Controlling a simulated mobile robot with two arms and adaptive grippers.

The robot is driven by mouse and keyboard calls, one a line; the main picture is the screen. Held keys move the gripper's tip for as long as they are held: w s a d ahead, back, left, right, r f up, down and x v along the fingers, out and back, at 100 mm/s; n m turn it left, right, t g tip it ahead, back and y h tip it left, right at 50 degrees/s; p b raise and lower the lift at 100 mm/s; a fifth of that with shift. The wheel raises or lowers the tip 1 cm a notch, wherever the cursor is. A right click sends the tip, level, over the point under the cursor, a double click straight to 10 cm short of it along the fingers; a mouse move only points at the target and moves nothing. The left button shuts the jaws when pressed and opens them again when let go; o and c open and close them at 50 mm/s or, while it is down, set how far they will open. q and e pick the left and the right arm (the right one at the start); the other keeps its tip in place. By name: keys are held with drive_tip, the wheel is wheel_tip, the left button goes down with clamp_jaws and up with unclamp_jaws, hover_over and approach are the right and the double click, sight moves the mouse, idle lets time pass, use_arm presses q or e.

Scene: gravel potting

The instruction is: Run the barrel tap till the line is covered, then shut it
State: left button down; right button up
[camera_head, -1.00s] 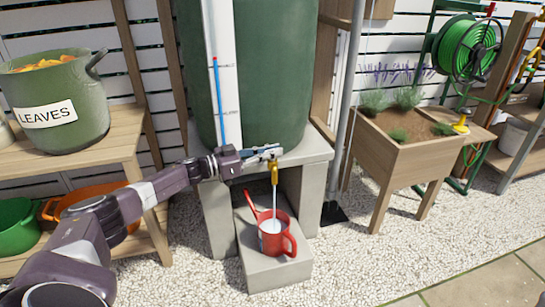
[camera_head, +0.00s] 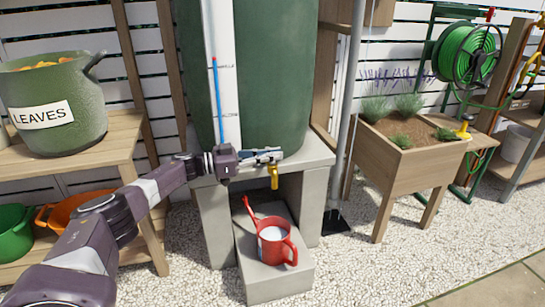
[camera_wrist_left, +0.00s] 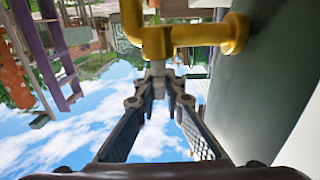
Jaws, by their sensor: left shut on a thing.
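The yellow tap (camera_head: 274,178) sticks out low on the green barrel (camera_head: 265,75). My left gripper (camera_head: 268,155) is at the top of the tap, shut on its handle. In the left wrist view the brass tap body (camera_wrist_left: 205,36) runs across the top, and the fingers close on the small grey handle (camera_wrist_left: 158,70) by it. No stream hangs from the spout. The red watering can (camera_head: 279,252) stands upright below, with a pale surface inside; I cannot make out a line in it. My right gripper is out of view.
The can stands on a low concrete block (camera_head: 282,287) between the legs of the barrel's stand (camera_head: 310,158). A shelf with a LEAVES pot (camera_head: 55,110) is on the left. A wooden planter (camera_head: 415,165) is on the right. Gravel in front is clear.

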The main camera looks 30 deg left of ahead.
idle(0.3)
use_arm(q)
drive_tip(key=c, duration=2)
unclamp_jaws()
drive_tip(key=v, duration=1.2)
